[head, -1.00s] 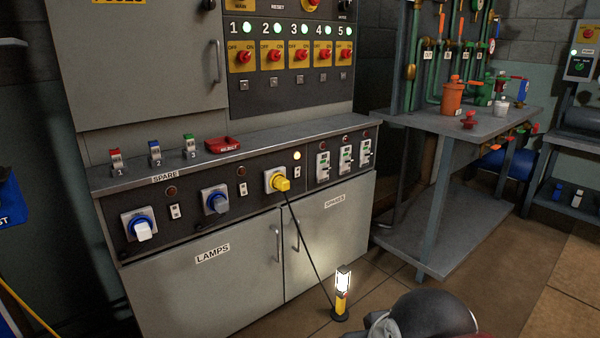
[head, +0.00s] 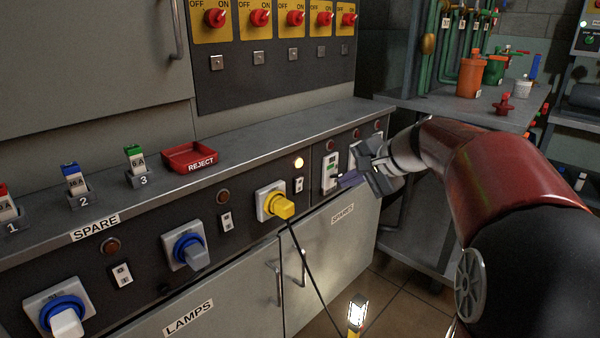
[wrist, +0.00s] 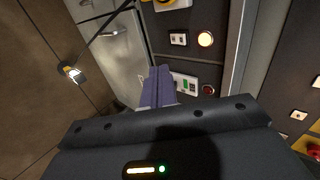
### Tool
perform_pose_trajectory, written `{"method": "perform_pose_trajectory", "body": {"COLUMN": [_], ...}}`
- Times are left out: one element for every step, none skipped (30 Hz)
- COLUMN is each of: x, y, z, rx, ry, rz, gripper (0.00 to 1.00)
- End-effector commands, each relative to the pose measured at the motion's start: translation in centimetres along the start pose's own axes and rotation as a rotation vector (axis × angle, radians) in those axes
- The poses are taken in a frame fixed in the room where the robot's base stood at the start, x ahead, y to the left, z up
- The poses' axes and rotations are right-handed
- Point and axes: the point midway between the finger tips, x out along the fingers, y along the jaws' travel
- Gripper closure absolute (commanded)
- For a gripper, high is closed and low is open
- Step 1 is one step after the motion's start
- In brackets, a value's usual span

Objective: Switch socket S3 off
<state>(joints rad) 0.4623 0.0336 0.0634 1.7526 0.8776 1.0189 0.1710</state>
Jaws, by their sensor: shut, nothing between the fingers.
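Three sockets sit in the dark panel; their numbers are not legible. The rightmost socket holds a yellow plug (head: 281,205) with a black cable. A lit amber lamp (head: 299,162) and a small white rocker switch (head: 299,185) are to its right. In the wrist view, the switch (wrist: 179,39) and the glowing lamp (wrist: 205,39) are near the top. My gripper (head: 345,181) is shut and empty, in front of the panel right of that switch and apart from it. In the wrist view, its closed fingers (wrist: 158,75) partly cover a breaker unit (wrist: 188,84).
Two blue sockets, left (head: 60,312) and middle (head: 187,247), have unlit lamps. The ledge above holds a red REJECT tray (head: 190,158) and several fuses. A lit work lamp (head: 356,315) stands on the floor below. A workbench (head: 440,105) is at right.

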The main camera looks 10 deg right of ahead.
Motion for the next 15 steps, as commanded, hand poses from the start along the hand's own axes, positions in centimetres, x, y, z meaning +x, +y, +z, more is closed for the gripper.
{"method": "perform_pose_trajectory", "body": {"x": [0.08, 0.08, 0.08, 0.08, 0.08, 0.07, 0.07, 0.08, 0.08, 0.09, 0.09, 0.14, 0.22, 0.35, 0.61], "y": [-0.03, -0.10, -0.17, -0.20, -0.21, -0.22, -0.22, -0.21, -0.21, -0.20, -0.20, -0.19, -0.18, -0.17, -0.16], "z": [-0.49, -0.64, -0.76, -0.80, -0.81, -0.79, -0.78, -0.76, -0.75, -0.74, -0.74, -0.73, -0.72, -0.71, -0.71], "rx": [0.012, 0.017, 0.020, 0.021, 0.022, 0.021, 0.021, 0.021, 0.021, 0.020, 0.020, 0.020, 0.020, 0.020, 0.020], "ry": [0.001, 0.001, 0.002, 0.002, 0.002, 0.001, 0.001, 0.001, 0.001, 0.001, 0.001, 0.001, 0.000, 0.000, -0.001], "rz": [-0.009, -0.014, -0.017, -0.018, -0.019, -0.018, -0.018, -0.018, -0.017, -0.017, -0.017, -0.017, -0.017, -0.016, -0.016], "gripper": [1.00, 1.00, 1.00, 1.00, 1.00, 1.00, 1.00, 1.00, 1.00, 1.00, 1.00, 1.00, 1.00, 1.00, 1.00]}}
